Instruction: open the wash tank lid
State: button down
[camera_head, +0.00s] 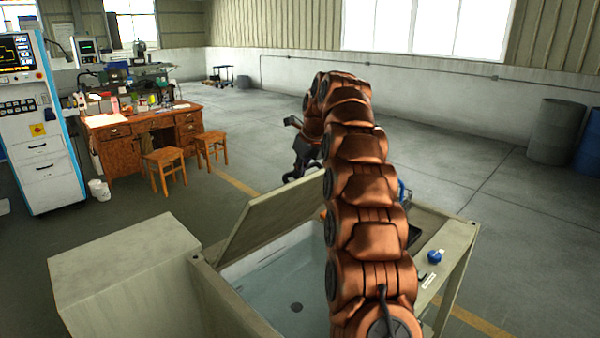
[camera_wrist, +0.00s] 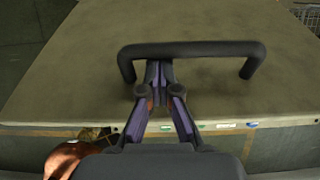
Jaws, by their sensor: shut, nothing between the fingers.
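The wash tank (camera_head: 205,290) stands in front of me with clear water inside. Its pale lid (camera_head: 272,212) is tilted up at the far side, so the tank is partly open. In the wrist view the lid (camera_wrist: 190,85) fills most of the picture, with a black bar handle (camera_wrist: 192,48) on it. My gripper (camera_wrist: 158,72) is shut and empty. Its fingertips appear at the left part of the handle, just below the bar in the picture; I cannot tell whether they touch it. In the head view my arm hides part of the tank and lid.
A pale box (camera_head: 125,270) adjoins the tank at left. A blue-capped item (camera_head: 436,256) lies on the right ledge. A wooden desk (camera_head: 140,135) and stools (camera_head: 165,165) stand behind left, drums (camera_head: 555,130) at far right. The floor beyond is open.

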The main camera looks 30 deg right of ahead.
jog(key=shift+r, duration=0.1)
jog(key=shift+v, duration=2.25)
jog(key=shift+s+d+r, duration=0.1)
jog(key=shift+s+r, duration=0.1)
jog(key=shift+s, duration=0.05)
jog(key=shift+s+d, duration=0.1)
jog(key=shift+s, duration=0.1)
